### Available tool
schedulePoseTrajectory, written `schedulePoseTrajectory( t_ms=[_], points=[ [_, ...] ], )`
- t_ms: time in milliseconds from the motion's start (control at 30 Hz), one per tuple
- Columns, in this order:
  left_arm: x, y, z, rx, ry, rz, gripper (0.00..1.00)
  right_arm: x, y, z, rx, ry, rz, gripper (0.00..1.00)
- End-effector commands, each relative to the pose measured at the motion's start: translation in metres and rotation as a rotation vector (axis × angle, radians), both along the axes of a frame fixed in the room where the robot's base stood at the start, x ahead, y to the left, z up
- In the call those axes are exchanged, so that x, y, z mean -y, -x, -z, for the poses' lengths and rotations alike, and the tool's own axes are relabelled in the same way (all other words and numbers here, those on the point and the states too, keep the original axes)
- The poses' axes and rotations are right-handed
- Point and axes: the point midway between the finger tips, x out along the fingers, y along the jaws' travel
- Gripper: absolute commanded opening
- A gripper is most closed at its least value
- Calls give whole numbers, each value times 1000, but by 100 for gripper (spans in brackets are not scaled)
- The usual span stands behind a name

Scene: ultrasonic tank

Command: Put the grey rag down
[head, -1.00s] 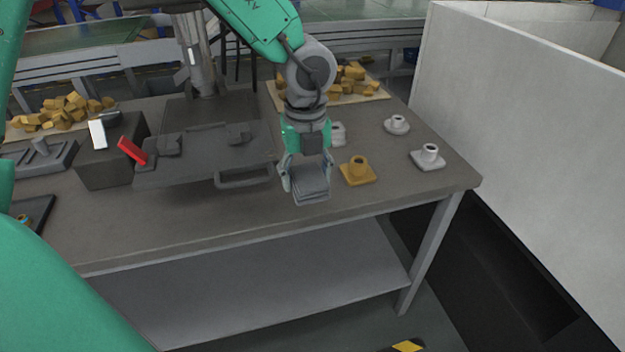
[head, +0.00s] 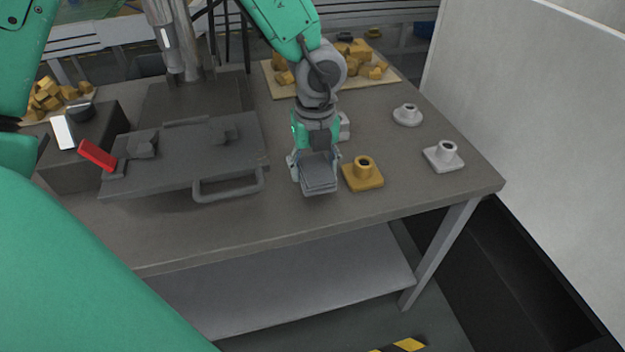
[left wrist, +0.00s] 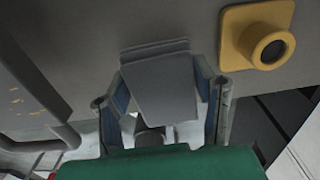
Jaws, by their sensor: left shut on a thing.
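My left gripper (head: 317,174) is over the table, just left of a yellow flanged part (head: 363,174). It is shut on the grey rag (head: 319,180), a folded, flat grey stack between the two fingers. In the left wrist view the rag (left wrist: 160,88) sits between the fingers, with the yellow part (left wrist: 262,45) to the right and apart from it. I cannot tell whether the rag touches the tabletop. My right gripper is not in view.
A grey tank lid with a handle (head: 228,187) and a red lever (head: 97,155) lies left of the gripper. Two pale flanged parts (head: 443,156) (head: 408,115) stand to the right. The grey table (head: 290,222) is bare in front, up to its edge. A pale wall (head: 540,110) rises at right.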

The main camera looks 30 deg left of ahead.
Motion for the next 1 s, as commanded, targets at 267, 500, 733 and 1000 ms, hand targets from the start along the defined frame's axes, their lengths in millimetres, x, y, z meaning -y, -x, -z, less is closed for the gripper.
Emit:
schedulePoseTrajectory(
  t_ms=[267, 500, 733, 1000],
  points=[
    [-8, 1, 37, -2, 8, 0, 6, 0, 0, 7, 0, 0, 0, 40],
    [-5, 0, 38, 0, 5, -1, 6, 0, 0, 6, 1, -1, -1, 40],
    [-2, 1, 45, -2, 4, 0, 6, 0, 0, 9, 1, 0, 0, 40],
    [-4, 2, 46, -5, 7, 0, 73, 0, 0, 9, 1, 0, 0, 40]
  ],
)
